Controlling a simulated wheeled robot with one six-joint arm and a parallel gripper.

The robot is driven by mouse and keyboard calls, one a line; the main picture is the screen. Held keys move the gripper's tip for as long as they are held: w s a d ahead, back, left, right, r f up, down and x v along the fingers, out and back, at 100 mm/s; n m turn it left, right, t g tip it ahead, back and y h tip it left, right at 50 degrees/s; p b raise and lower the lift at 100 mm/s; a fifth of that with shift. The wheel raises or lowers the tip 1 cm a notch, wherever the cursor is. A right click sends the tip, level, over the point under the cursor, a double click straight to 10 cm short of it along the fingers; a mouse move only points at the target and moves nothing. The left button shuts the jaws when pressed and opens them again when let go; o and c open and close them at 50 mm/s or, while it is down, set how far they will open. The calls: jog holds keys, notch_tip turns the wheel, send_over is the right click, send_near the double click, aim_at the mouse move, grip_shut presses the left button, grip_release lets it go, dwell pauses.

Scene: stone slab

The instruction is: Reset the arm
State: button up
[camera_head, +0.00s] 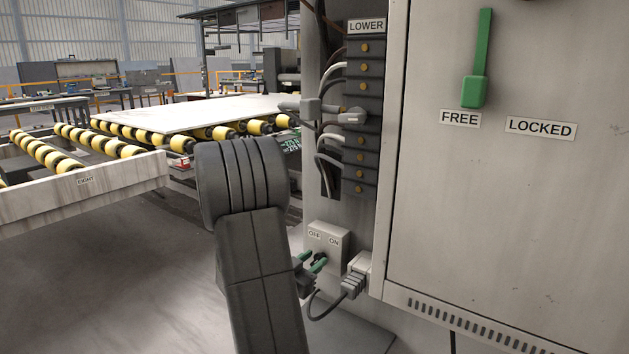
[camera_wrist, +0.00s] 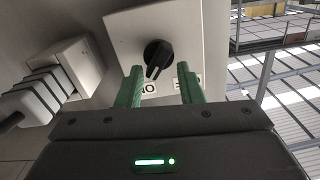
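My arm reaches down past the front of a small switch box (camera_head: 336,240) labelled OFF and ON. My gripper (camera_head: 312,262) is at the box's lower front, partly hidden by my arm. In the wrist view, where the labels appear upside down, my gripper's (camera_wrist: 159,69) two green fingers are apart. The black rotary knob (camera_wrist: 157,56) shows in the gap between them, around their tips; contact cannot be told. The knob's pointer faces the label side and leans slightly toward ON. The OFF label is mostly hidden by a finger.
A grey plug (camera_head: 353,284) with a cable sits right of the box. Above are cables and a terminal strip (camera_head: 363,100) labelled LOWER. A cabinet (camera_head: 480,220) at right has a green lever (camera_head: 475,90) over FREE. A roller conveyor (camera_head: 90,175) holds a slab (camera_head: 190,113).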

jog(key=p+v, duration=0.1)
jog(key=v, duration=0.9)
jog(key=shift+s+a, duration=0.15)
jog(key=shift+s, duration=0.1)
